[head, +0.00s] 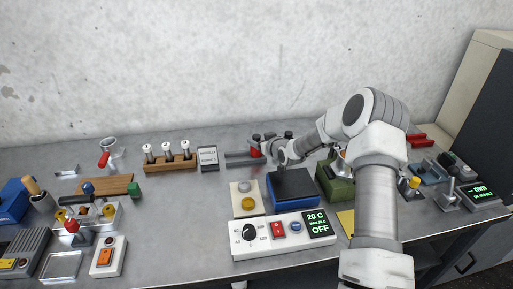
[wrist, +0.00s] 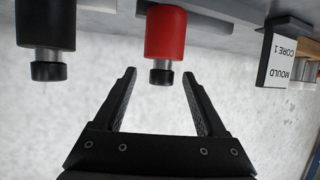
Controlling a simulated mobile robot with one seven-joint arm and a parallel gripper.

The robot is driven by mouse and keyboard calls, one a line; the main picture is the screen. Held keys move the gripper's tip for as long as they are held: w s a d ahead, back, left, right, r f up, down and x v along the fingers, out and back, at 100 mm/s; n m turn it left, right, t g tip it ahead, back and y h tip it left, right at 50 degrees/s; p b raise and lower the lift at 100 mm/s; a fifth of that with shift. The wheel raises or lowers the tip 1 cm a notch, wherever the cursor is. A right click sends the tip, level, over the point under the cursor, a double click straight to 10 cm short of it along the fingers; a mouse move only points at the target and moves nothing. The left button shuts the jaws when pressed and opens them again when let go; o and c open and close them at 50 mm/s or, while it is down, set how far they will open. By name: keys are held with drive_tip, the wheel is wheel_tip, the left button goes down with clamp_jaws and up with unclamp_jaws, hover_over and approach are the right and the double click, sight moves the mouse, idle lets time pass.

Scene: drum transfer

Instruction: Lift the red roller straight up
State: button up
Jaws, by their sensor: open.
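The red roller (wrist: 166,32) is in the upper middle of the wrist view, which shows the scene upside down. It has a short metal neck and a black end cap (wrist: 161,76). My gripper (wrist: 159,74) is open, with one finger on each side of the cap and a visible gap on both sides. No contact shows. In the head view the red roller (head: 255,152) is small, at the back of the bench, beside my gripper, whose fingers are hard to make out there.
A black roller (wrist: 46,28) with a similar cap stands beside the red one. The mould core sign (head: 208,158) and a wooden rack (head: 170,164) are to the left. A blue box with a black top (head: 292,187) and a control panel (head: 284,235) are in front.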

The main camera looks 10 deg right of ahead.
drive_tip(key=shift+p+x, duration=0.35)
drive_tip(key=shift+x, duration=2.45)
drive_tip(key=shift+a+r, duration=0.1)
drive_tip(key=shift+r, duration=0.15)
clamp_jaws()
